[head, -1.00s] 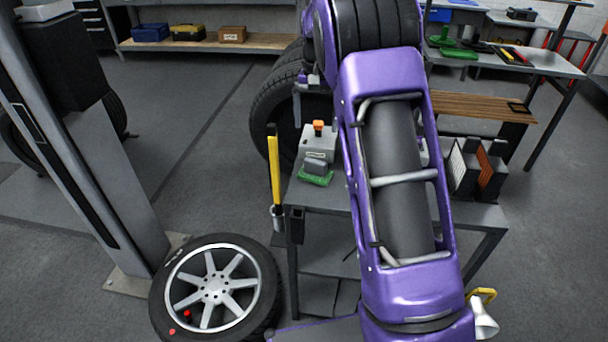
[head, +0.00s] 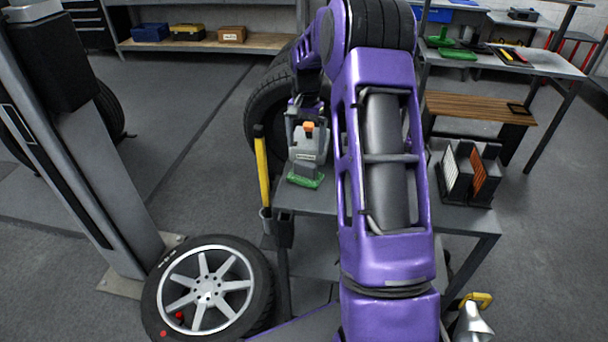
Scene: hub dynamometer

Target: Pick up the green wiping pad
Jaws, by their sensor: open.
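The green wiping pad (head: 305,180) lies near the left front corner of a small grey table (head: 320,203). Its green edge shows under a grey upper part. A grey box with an orange knob (head: 308,128) stands just behind it. My gripper (head: 306,117) is open, with grey fingers pointing down at about the box and knob. It appears above and behind the pad and holds nothing that I can see. My purple arm covers the table's middle; how high the fingertips are is hard to tell.
A yellow-handled tool (head: 262,170) stands upright at the table's left edge. Dark holders with white and orange plates (head: 470,172) stand on the table's right. A wheel (head: 208,292) lies on the floor at front left. A tyre (head: 262,112) stands behind the table.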

